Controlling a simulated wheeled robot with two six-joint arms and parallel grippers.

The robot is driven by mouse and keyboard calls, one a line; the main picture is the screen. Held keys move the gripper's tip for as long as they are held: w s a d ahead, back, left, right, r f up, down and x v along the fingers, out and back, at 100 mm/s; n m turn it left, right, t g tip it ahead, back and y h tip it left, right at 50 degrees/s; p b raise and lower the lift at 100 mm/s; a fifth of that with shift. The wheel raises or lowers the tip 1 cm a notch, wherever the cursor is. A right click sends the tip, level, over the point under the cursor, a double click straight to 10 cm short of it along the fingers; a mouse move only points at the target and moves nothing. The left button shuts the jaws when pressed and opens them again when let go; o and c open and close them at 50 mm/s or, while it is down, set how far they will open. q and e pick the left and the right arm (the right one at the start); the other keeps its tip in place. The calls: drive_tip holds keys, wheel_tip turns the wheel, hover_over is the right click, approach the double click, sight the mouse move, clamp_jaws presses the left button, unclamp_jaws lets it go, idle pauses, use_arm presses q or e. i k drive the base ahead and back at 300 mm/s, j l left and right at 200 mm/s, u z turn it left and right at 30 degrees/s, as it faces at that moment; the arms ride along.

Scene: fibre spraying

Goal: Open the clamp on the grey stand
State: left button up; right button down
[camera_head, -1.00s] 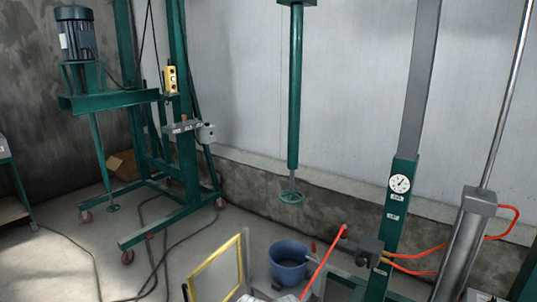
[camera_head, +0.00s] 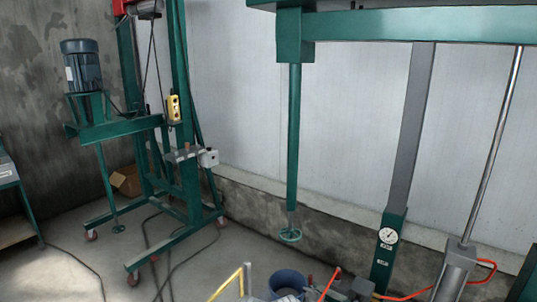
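Neither of my grippers is in view. No clamp on a grey stand can be made out with certainty. A small grey bracket (camera_head: 183,153) with a brownish piece on top is fixed to the green wheeled frame (camera_head: 190,110) at the left. I cannot tell whether it is a clamp or whether it is open. A grey upright post (camera_head: 248,280) shows at the bottom edge, its lower part cut off.
A motor (camera_head: 80,66) sits on the green frame's arm. A yellow control box (camera_head: 174,108) hangs nearby. A green shaft with a disc (camera_head: 290,235) hangs centrally. Cables cross the floor.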

sight(310, 283)
drive_tip(key=z, duration=0.4)
drive_tip(key=i+j+z, duration=0.15)
drive_tip(key=j+z, duration=0.9)
drive_tip(key=j, duration=0.95)
drive_tip(key=j+z, duration=0.25)
drive_tip(key=j, duration=1.35)
drive_tip(key=k+j, duration=0.1)
drive_tip(key=j, duration=0.45)
